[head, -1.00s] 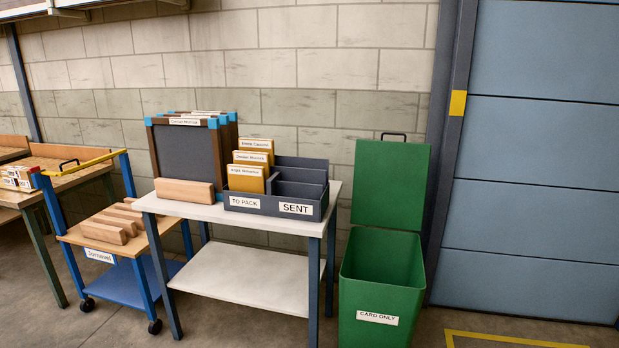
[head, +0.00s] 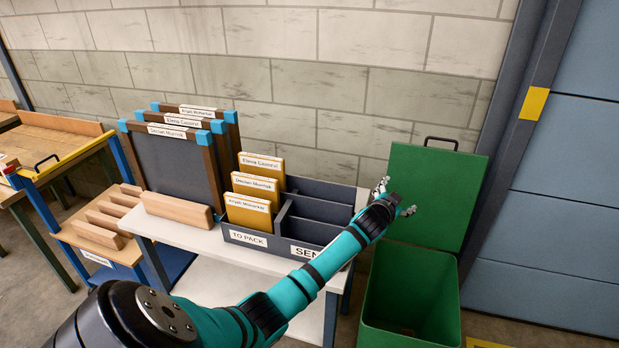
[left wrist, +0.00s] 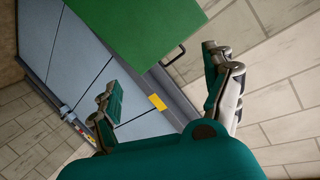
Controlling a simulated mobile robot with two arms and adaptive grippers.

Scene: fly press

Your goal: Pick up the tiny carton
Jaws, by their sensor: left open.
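I cannot make out a tiny carton in either view now. My left gripper (head: 397,198) is open and empty. In the head view it appears in front of the raised lid of the green bin (head: 435,185), right of the sorting box (head: 318,213). In the left wrist view, the left gripper's fingers (left wrist: 161,70) are spread apart with nothing between them, and the green lid (left wrist: 145,30) shows beyond. My right gripper is in neither view. The bin's inside is dark and mostly hidden.
The white table (head: 215,237) holds the sorting box with yellow envelopes (head: 248,212) and framed panels (head: 172,165) in a wooden rack. A blue trolley (head: 82,240) and a workbench (head: 60,150) stand left. A blue panelled door (head: 560,200) is at right.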

